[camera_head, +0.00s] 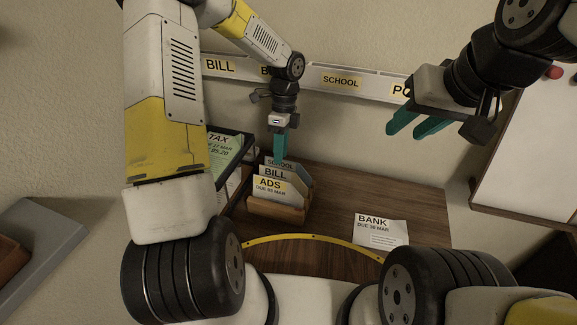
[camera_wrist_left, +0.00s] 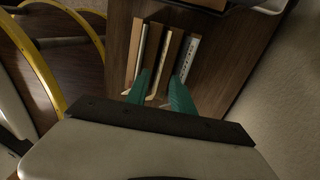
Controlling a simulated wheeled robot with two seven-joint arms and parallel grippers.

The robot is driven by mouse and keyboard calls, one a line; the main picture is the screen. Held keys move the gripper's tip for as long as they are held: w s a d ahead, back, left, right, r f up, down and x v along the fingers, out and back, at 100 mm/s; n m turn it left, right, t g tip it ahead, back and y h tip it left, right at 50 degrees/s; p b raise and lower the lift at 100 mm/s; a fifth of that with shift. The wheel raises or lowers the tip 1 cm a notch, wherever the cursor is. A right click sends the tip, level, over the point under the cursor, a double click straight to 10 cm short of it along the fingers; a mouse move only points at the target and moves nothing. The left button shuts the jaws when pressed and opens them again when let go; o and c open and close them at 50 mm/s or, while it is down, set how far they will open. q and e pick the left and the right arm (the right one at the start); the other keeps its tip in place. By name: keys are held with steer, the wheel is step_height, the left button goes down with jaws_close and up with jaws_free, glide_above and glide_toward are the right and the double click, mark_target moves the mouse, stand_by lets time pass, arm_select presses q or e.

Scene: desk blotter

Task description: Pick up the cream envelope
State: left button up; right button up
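Several upright envelopes stand in a wooden holder (camera_head: 277,213) on the desk. From front to back they read ADS (camera_head: 270,190), BILL (camera_head: 277,172) and SCHOOL (camera_head: 280,162). The ADS one looks palest and creamiest, but the dim light leaves colours uncertain. My left gripper (camera_head: 280,158) points down at the back of the holder, near the SCHOOL envelope. In the left wrist view its teal fingers (camera_wrist_left: 160,82) are apart, above the envelopes' top edges (camera_wrist_left: 168,60); contact cannot be told. My right gripper (camera_head: 410,130) is open, empty and raised at the right.
A BANK paper (camera_head: 381,231) lies on the desk at the right. A dark tray (camera_head: 229,150) with a green TAX paper (camera_head: 221,149) stands left of the holder. A labelled wall rack (camera_head: 341,83) runs behind. The brown desk between holder and paper is clear.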

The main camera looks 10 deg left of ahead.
mark_target(284, 176)
arm_select(q)
steer(key=x, duration=0.2)
steer(key=d+x, duration=0.1)
steer(key=x, duration=0.5)
steer(key=shift+d+f, duration=0.15)
jaws_close()
